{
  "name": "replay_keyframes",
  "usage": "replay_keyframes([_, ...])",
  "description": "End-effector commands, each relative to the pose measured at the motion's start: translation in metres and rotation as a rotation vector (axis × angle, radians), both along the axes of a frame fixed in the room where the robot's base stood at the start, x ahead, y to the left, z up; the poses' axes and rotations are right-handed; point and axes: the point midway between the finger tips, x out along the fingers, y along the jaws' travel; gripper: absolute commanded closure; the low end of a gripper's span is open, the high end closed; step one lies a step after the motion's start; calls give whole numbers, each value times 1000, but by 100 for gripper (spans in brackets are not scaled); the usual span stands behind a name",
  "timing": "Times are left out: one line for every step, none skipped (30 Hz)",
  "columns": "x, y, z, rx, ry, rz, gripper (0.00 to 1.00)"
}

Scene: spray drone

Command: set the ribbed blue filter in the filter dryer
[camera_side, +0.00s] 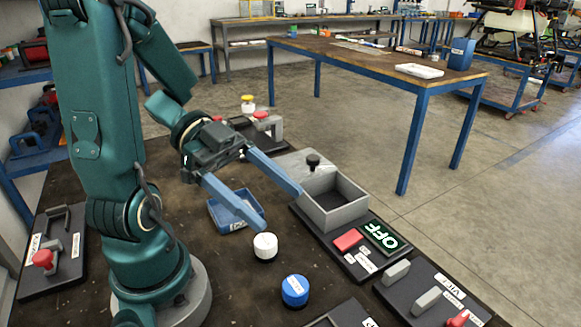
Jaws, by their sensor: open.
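The ribbed blue filter (295,291) stands upright on the dark bench, toward the front, with a pale label on its top. A grey open-topped box (341,216) on a black base is probably the filter dryer. Its inside looks dark and empty. A grey plate with a black knob (313,160) lies at its back edge. The base carries a red button (348,239) and a green panel reading OFF (382,236). My gripper (281,208) is open and empty, its long blue fingers spread wide in the air, left of the box and behind the blue filter.
A white-topped round part (265,247) stands between the gripper and the blue filter. A blue tray (228,217) lies behind it. A black panel with grey blocks and a red knob (432,297) is at front right. A red-handled fixture (42,258) is at left.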

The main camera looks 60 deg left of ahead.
Motion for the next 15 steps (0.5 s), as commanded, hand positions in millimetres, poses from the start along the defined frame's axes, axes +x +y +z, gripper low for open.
replay_keyframes([4,1,3,18,-12,10,14])
replay_keyframes([13,4,0,39,-24,36,14])
replay_keyframes([24,7,-3,67,-41,69,14])
replay_keyframes([32,10,-4,87,-55,94,14])
replay_keyframes([40,14,-6,108,-68,120,14])
replay_keyframes([51,18,-7,134,-84,156,14])
replay_keyframes([59,21,-8,153,-97,184,14])
replay_keyframes([68,25,-8,174,-110,212,14])
replay_keyframes([80,30,-8,200,-128,255,14])
replay_keyframes([88,34,-8,219,-140,287,14])
replay_keyframes([97,39,-7,239,-152,322,14])
replay_keyframes([110,45,-6,265,-170,374,14])
replay_keyframes([119,50,-4,283,-181,414,14])
replay_keyframes([129,55,-2,302,-192,458,14])
replay_keyframes([142,63,2,326,-205,522,14])
